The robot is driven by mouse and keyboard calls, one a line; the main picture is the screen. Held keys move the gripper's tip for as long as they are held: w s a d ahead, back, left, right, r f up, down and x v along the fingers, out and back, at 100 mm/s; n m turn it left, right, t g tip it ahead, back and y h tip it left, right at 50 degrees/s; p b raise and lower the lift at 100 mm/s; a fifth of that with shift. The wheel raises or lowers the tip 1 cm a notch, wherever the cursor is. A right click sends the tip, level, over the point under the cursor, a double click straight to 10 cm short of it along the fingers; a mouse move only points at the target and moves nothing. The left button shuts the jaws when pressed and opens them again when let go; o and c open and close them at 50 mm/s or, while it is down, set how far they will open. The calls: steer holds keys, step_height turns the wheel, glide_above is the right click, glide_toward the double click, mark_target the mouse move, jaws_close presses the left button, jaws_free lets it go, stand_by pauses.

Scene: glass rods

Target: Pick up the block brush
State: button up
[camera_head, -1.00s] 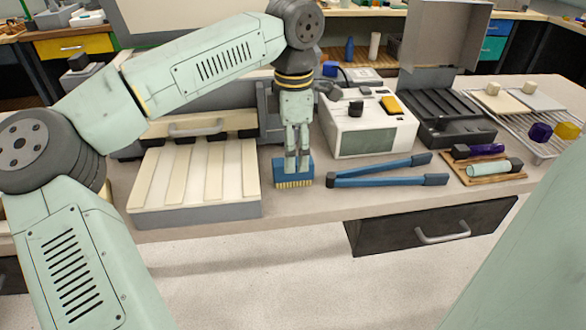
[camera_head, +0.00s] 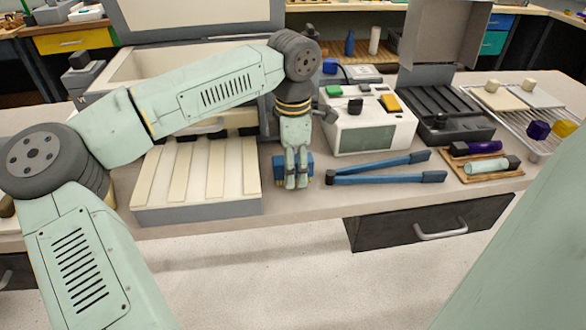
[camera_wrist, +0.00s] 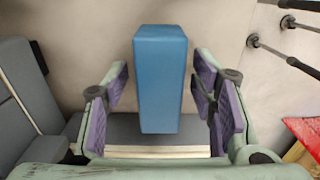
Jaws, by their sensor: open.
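The block brush (camera_head: 279,167) is a small blue block on the bench, just right of the slatted tray. In the head view my gripper (camera_head: 297,182) hangs pointing down in front of it and hides its middle and most of its bristles. In the wrist view the blue block (camera_wrist: 162,75) lies between the two purple-padded fingers of my gripper (camera_wrist: 161,100). A gap shows on each side of the block, so the fingers are open and not gripping it.
The slatted tray (camera_head: 196,211) stands close on the left. Blue long-handled tongs (camera_head: 375,179) lie close on the right. A white instrument box (camera_head: 372,138) stands behind them. The bench's front edge is near, with a drawer (camera_head: 430,220) below.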

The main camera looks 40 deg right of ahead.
stand_by(0.4)
jaws_close()
stand_by(0.5)
